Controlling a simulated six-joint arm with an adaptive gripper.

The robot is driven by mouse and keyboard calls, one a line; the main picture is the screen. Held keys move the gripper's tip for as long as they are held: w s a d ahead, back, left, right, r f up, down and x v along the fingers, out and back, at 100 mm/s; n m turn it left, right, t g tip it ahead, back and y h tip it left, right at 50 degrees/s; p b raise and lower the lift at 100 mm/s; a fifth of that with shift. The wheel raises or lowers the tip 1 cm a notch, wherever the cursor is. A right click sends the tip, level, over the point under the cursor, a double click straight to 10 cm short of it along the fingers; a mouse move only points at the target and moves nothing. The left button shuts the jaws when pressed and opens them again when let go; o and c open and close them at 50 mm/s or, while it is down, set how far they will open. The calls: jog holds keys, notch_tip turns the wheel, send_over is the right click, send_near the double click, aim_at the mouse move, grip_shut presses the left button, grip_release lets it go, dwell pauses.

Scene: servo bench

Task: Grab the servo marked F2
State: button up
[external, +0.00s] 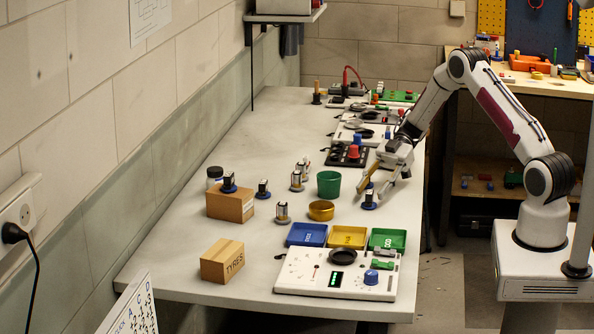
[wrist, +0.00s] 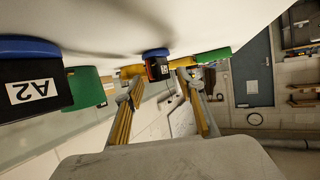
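Several small servos with dark or grey bodies stand on the bench; those with visible bases have round blue or grey ones. One servo (external: 369,199) with a blue base stands right at my gripper (external: 371,189), which is low over the right side of the bench. In the wrist view, my gripper (wrist: 160,82) has its fingers spread apart, with nothing held between them. A dark servo (wrist: 157,67) on a blue base appears beyond the fingertips; its label is too small to read. A nearer servo at the left reads A2 (wrist: 33,90). I cannot read an F2 mark anywhere.
A green cup (external: 329,184) and a yellow bowl (external: 321,211) stand left of my gripper. Blue (external: 306,235), yellow (external: 347,237) and green (external: 388,239) trays lie in front, behind a white panel (external: 310,277). Brown boxes (external: 222,262) stand at left. The bench's left rear is clear.

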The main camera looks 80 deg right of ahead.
dwell(0.3)
grip_shut()
jog(key=shift+r, duration=0.1)
notch_tip(320, 180, up, 10)
dwell(0.8)
dwell(0.5)
